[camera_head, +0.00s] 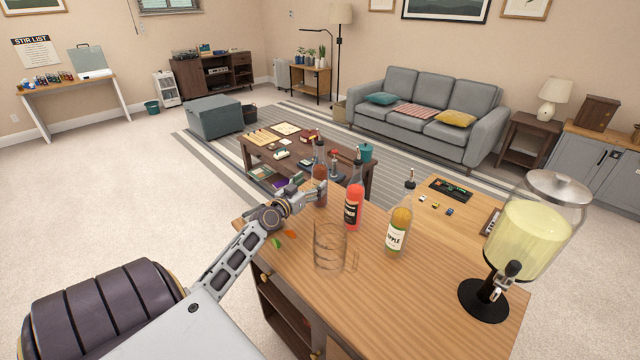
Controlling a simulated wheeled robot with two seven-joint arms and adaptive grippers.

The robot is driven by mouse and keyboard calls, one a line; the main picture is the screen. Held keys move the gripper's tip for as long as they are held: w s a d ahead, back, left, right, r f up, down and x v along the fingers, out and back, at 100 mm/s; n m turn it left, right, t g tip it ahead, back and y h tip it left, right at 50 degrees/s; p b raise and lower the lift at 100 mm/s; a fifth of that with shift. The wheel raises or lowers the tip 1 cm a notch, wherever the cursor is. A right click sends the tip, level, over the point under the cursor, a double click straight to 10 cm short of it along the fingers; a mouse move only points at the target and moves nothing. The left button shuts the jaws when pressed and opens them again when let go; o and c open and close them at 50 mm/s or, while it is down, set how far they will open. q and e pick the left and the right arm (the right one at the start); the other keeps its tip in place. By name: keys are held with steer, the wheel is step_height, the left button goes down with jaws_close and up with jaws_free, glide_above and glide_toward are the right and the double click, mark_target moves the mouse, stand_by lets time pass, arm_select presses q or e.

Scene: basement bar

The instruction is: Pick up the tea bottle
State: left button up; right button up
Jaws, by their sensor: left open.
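A slim bottle of brown-red liquid with a dark pourer (319,170) stands upright on the wooden bar top (450,285), at its far left; I take it for the tea bottle, though its label is not readable. My left gripper (314,193) reaches in from the left at the bottle's lower part. It is open, with its fingers at the bottle; I cannot tell whether they touch it. The gripper hides part of the bottle's base. My right gripper is not in view.
A red bottle (354,200) stands close to the right, then an apple bottle (399,228). A clear glass (329,246) stands in front. A drink dispenser (535,225) fills the right end. Small green and orange pieces (283,238) lie near my wrist.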

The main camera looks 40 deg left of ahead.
mark_target(315, 180)
arm_select(q)
steer(key=shift+w, duration=0.1)
steer(key=shift+w+r+p, duration=0.15)
steer(key=shift+w+p, duration=0.15)
steer(key=shift+w, duration=0.45)
steer(key=shift+w+r+p, duration=0.1)
steer(key=shift+w+p, duration=0.15)
steer(key=shift+w, duration=0.45)
steer(key=shift+w+f, duration=0.1)
steer(key=shift+w, duration=0.95)
steer(key=shift+c, duration=0.3)
steer(key=c, duration=1.6)
steer(key=shift+a, duration=0.1)
steer(key=shift+c, duration=0.2)
